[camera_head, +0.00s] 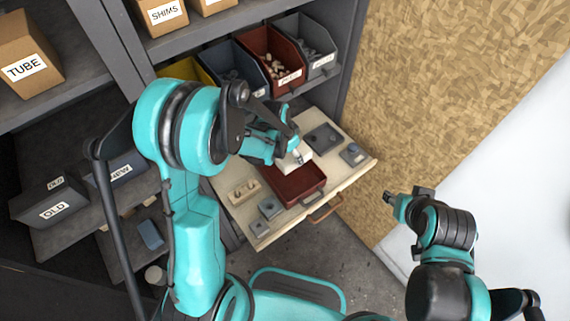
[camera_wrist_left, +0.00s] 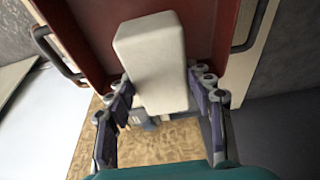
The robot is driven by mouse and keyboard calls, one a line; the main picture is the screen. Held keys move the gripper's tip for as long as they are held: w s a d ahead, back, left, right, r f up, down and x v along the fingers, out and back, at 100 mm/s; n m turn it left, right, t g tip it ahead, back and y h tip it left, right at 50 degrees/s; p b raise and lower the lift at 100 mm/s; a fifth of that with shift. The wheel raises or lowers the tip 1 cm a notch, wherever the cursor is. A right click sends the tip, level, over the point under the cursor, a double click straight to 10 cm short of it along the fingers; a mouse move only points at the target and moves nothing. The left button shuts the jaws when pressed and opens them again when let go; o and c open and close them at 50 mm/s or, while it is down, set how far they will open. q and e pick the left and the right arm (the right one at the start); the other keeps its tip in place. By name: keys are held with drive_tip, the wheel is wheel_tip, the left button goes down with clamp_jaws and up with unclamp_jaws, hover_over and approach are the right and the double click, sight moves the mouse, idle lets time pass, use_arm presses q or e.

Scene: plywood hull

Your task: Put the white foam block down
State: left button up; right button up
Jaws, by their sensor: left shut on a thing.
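The white foam block (camera_head: 299,158) is held in my left gripper (camera_head: 290,150), above the far part of the red tray (camera_head: 300,192). In the left wrist view the pale block (camera_wrist_left: 150,62) stands out from between the two fingers of my left gripper (camera_wrist_left: 162,105), with the red tray (camera_wrist_left: 90,35) behind it. I cannot tell whether the block touches the tray. The gripper and arm hide part of the block in the head view. My right gripper (camera_head: 393,198) is away to the right of the drawer, and its fingers are too small to judge.
The tray sits in a pulled-out wooden drawer (camera_head: 345,180) with a handle (camera_head: 325,208). A wooden block with pegs (camera_head: 243,191), small grey blocks (camera_head: 270,207) and a dark flat piece (camera_head: 322,138) lie around it. Bins (camera_head: 272,62) stand on the shelf above.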

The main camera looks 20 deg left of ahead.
sight(283, 154)
use_arm(q)
drive_tip(key=a+f, duration=0.1)
drive_tip(key=a, duration=0.1)
drive_tip(key=shift+s+a+f, duration=0.3)
drive_tip(key=shift+a+f, duration=0.05)
drive_tip(key=shift+f, duration=0.05)
drive_tip(key=shift+f+b, duration=1.1)
drive_tip(key=shift+f, duration=0.9)
drive_tip(key=o, duration=1.1)
drive_tip(key=shift+f, duration=0.1)
drive_tip(key=shift+c, duration=0.2)
